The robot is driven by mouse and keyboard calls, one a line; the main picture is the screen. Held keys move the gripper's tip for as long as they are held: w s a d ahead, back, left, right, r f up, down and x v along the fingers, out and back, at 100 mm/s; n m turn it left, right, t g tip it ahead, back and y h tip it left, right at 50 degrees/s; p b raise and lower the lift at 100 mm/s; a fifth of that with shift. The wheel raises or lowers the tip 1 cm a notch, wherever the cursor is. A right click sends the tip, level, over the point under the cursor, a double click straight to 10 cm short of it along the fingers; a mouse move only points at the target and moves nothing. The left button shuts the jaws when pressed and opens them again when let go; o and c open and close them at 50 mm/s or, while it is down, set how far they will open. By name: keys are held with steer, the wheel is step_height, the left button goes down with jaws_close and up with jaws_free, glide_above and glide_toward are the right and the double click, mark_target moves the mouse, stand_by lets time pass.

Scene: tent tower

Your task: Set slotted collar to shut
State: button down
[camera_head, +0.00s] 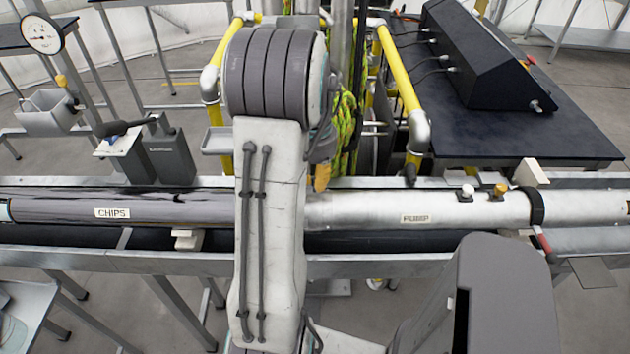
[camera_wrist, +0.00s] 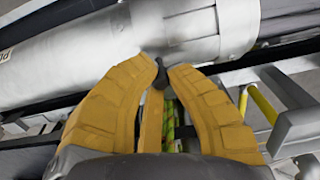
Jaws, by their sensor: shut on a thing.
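A silver pipe labelled PUMP (camera_head: 440,213) runs across the head view. A wider, smooth metal sleeve around the pipe, which looks like the slotted collar (camera_wrist: 222,28), shows in the wrist view. My gripper (camera_wrist: 160,72) has its yellow fingers closed around a small dark knob (camera_wrist: 159,77) at the near edge of the sleeve. In the head view my arm covers much of this spot, and only a bit of my gripper (camera_head: 322,178) shows just behind the pipe. The collar's slot is not clearly visible, so I cannot tell its setting.
A pipe labelled CHIPS (camera_head: 160,210) continues to the left. A black clamp with a red-tipped handle (camera_head: 537,207) is at the right. Yellow rails (camera_head: 398,70) and a dark table with a black console (camera_head: 485,60) stand behind. A grey box (camera_head: 170,155) stands behind the left pipe.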

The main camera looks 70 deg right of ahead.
steer(key=shift+w+d, duration=0.1)
steer(key=shift+d, duration=0.15)
steer(key=c, duration=1.2)
jaws_free()
step_height(320, 180, up, 12)
stand_by(0.5)
